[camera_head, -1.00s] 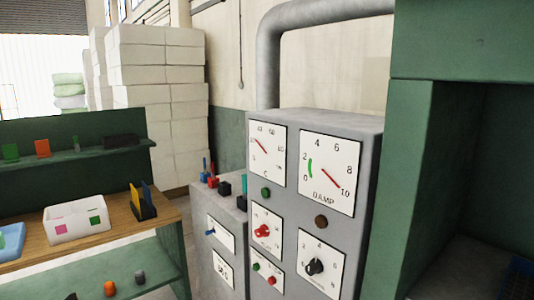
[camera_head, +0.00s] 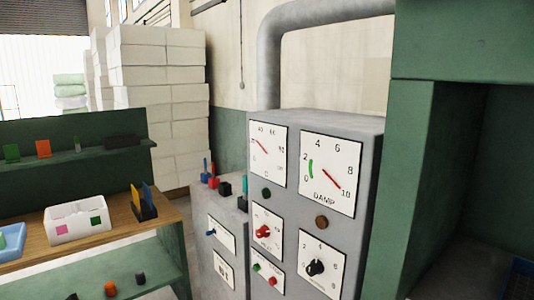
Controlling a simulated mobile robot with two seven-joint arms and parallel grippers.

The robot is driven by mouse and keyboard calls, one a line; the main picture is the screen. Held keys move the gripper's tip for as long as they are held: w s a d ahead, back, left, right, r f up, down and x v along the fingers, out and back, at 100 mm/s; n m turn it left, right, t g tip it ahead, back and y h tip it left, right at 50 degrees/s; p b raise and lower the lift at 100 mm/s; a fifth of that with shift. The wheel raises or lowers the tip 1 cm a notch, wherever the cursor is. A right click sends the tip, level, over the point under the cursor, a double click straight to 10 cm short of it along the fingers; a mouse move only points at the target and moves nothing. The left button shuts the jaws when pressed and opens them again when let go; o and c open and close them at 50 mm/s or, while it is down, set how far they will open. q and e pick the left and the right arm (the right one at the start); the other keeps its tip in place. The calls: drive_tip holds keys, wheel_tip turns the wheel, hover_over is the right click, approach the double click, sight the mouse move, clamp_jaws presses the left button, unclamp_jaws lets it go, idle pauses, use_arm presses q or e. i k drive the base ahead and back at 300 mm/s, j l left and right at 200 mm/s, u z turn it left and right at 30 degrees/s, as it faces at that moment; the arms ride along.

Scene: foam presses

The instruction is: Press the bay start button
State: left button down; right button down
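A grey control cabinet (camera_head: 285,213) stands in the middle of the head view. Low on its front, a white plate carries a small green button (camera_head: 257,267) and a red button (camera_head: 272,281). The plate's lettering is too small to read, so I cannot tell which button is the bay start button. Two dials, one marked DAMP (camera_head: 331,174), sit at the top. Neither of my grippers is in view.
A lower grey box (camera_head: 216,224) with coloured levers adjoins the cabinet on the left. A wooden bench (camera_head: 120,236) with a white bin (camera_head: 77,222) stands further left. A green frame (camera_head: 401,190) closes the right side. White blocks (camera_head: 160,90) are stacked behind.

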sight(256, 268)
drive_tip(key=i+j+z, duration=0.25)
drive_tip(key=i+z, duration=0.25)
drive_tip(key=i+j+z, duration=0.5)
drive_tip(key=k+l, duration=0.1)
